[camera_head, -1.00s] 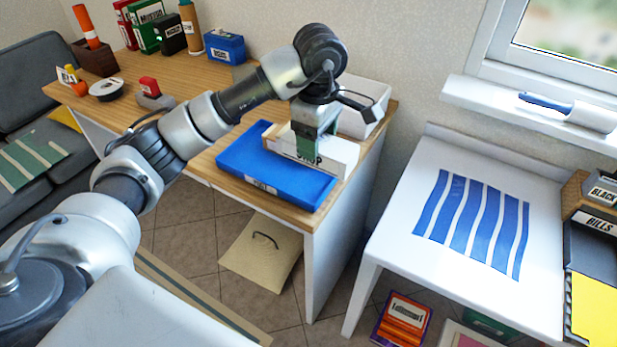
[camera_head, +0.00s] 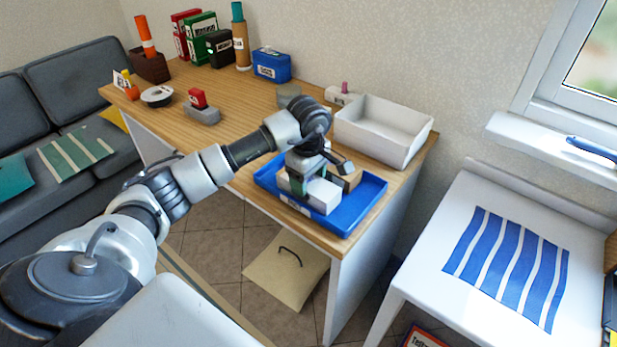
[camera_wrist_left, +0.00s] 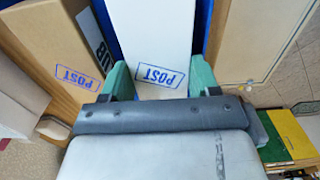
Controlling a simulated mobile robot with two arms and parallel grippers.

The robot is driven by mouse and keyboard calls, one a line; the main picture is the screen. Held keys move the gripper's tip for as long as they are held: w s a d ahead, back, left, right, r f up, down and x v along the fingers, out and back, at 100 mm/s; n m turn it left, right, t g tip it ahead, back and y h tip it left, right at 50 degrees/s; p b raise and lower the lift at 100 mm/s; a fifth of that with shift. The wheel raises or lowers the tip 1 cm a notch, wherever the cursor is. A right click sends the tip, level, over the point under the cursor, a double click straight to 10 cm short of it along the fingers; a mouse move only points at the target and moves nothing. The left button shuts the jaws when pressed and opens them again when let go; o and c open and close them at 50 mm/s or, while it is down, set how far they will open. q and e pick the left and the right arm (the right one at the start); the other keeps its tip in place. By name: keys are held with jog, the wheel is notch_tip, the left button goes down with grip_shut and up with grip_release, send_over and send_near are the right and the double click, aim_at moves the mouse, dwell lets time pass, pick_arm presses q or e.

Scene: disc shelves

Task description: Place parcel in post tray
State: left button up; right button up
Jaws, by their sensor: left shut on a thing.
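My left gripper (camera_head: 298,192) is low over the blue tray (camera_head: 362,207) on the wooden desk. In the wrist view its green fingers (camera_wrist_left: 161,78) are shut on a white parcel (camera_wrist_left: 153,30) with a blue POST stamp. The parcel's pale block (camera_head: 323,197) shows beside the gripper in the head view, within the tray's outline. I cannot tell whether it touches the tray floor. A brown box (camera_wrist_left: 50,40), also stamped POST, lies beside the parcel, and blue (camera_wrist_left: 107,22) shows in the gap between them. My right gripper is out of view.
A white open bin (camera_head: 385,130) stands right behind the tray. The desk's left middle is mostly clear. A white table (camera_head: 460,275) stands at the right.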

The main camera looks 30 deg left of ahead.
aim_at(308, 181)
pick_arm(q)
jog(key=shift+f, duration=0.3)
jog(key=o, duration=1)
jog(key=shift+r, duration=0.25)
notch_tip(308, 181, up, 12)
jog(key=shift+f+b, duration=0.1)
jog(key=shift+b, duration=0.45)
jog(key=shift+f, duration=0.1)
